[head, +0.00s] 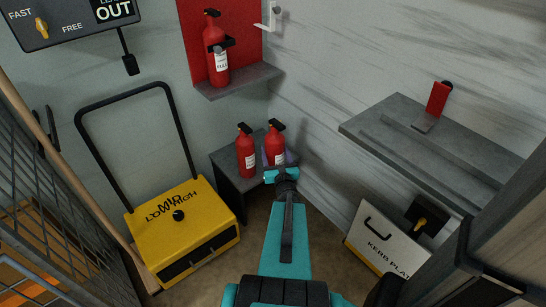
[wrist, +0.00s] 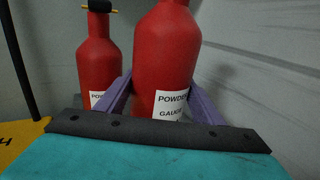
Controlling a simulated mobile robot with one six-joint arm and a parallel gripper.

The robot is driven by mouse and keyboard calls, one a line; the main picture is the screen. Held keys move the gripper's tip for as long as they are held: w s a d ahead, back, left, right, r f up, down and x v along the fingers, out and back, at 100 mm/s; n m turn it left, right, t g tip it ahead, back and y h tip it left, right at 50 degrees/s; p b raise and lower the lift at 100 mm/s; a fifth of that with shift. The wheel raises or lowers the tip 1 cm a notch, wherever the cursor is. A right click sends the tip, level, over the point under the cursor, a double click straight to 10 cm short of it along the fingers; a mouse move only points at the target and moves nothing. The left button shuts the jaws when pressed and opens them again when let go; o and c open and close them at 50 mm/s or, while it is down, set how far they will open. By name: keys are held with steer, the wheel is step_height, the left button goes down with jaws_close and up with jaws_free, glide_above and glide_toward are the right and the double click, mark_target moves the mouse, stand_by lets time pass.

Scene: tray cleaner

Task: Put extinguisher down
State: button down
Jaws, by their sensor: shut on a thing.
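Two red fire extinguishers with black tops are side by side at a low dark grey stand (head: 233,184) in the corner. My gripper (head: 276,162) is shut on the right extinguisher (head: 275,143). In the wrist view its purple fingers are on both sides of this extinguisher (wrist: 166,60), which is upright with a white label. The left extinguisher (head: 246,155) stands just beside it, and in the wrist view it is behind and to the left (wrist: 98,62). The held extinguisher's base is hidden, so I cannot tell whether it touches the stand.
A third extinguisher (head: 216,52) stands on a wall shelf (head: 238,82) before a red panel. A yellow cart (head: 182,230) is at the left of the stand. A grey shelf (head: 430,140) juts from the right wall, above a white plate (head: 383,240). Floor shows between cart and plate.

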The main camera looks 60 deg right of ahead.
steer(key=b+x, duration=0.2)
steer(key=b, duration=0.1)
steer(key=b+x, duration=0.1)
steer(key=b, duration=0.3)
steer(key=s+d+b+x, duration=0.1)
steer(key=b+x, duration=0.1)
steer(key=b, duration=0.2)
steer(key=shift+w+d+f, duration=0.2)
steer(key=shift+w+f, duration=0.1)
steer(key=b, duration=0.1)
steer(key=d+b, duration=0.1)
steer(key=b, duration=0.1)
steer(key=shift+w, duration=0.25)
steer(key=w+d+b, duration=0.1)
steer(key=w+d, duration=0.3)
steer(key=d, duration=0.3)
steer(key=shift+f, duration=0.2)
stand_by(0.5)
steer(key=shift+f+b, duration=0.15)
steer(key=shift+b, duration=0.2)
steer(key=shift+f+b, duration=0.95)
steer(key=shift+f, duration=0.8)
steer(key=c, duration=0.5)
jaws_free()
steer(key=shift+f, duration=0.1)
